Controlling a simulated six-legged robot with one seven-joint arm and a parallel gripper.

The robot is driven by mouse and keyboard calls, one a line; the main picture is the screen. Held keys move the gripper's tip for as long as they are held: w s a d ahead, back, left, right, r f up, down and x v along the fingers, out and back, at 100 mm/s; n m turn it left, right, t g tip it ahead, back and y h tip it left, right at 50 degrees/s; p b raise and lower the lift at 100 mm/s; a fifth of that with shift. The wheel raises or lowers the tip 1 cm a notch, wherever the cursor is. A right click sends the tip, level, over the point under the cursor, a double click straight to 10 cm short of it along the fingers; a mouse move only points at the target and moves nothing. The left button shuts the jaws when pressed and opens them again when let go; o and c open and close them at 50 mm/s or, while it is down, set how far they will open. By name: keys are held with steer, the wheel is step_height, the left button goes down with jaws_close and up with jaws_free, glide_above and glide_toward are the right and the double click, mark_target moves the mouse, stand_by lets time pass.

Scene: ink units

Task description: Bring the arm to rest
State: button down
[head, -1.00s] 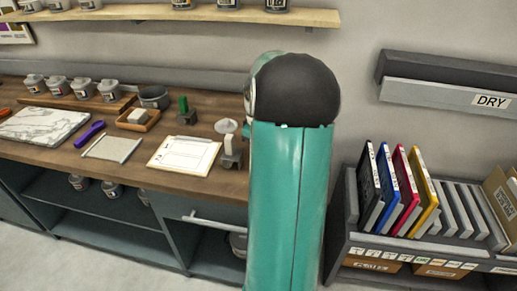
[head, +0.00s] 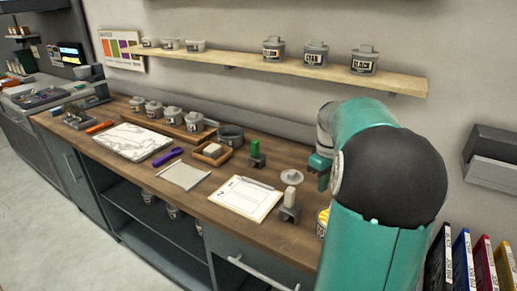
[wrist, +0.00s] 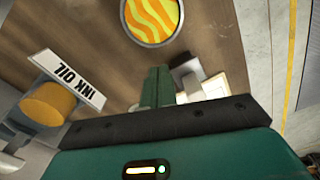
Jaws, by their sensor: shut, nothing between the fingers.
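My teal arm rises at the right of the head view, with a dark rounded joint at its top and a teal section behind it reaching over the bench. My gripper (wrist: 155,87) shows in the wrist view with its two green fingers together and nothing between them. It is above the wooden bench top (wrist: 95,32). A round tin with an orange and yellow swirl (wrist: 153,18) lies beyond the fingertips.
An INK OIL label (wrist: 68,78) and an orange cylinder (wrist: 46,104) are left of the fingers. A clipboard (head: 245,198), purple tool (head: 163,157) and marble slab (head: 133,141) lie on the bench. A shelf (head: 250,67) holds ink pots above. Coloured binders (head: 462,262) stand at right.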

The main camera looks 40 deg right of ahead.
steer(key=shift+a, duration=0.2)
steer(key=a+r+t+h, duration=0.1)
steer(key=a+r, duration=0.2)
steer(key=a, duration=0.8)
steer(key=a+r+t+h, duration=0.1)
steer(key=a+r, duration=0.2)
steer(key=a, duration=0.9)
steer(key=s+a+f+t+y, duration=0.1)
steer(key=s+a, duration=0.3)
steer(key=a, duration=0.3)
steer(key=s+a+t+y, duration=0.1)
steer(key=s+a+t, duration=0.1)
steer(key=s+a, duration=0.2)
steer(key=a, duration=0.3)
steer(key=shift+s+a+f+m+t, duration=0.3)
steer(key=shift+s+f+m, duration=0.05)
steer(key=shift+f+m, duration=0.05)
steer(key=shift+d, duration=0.2)
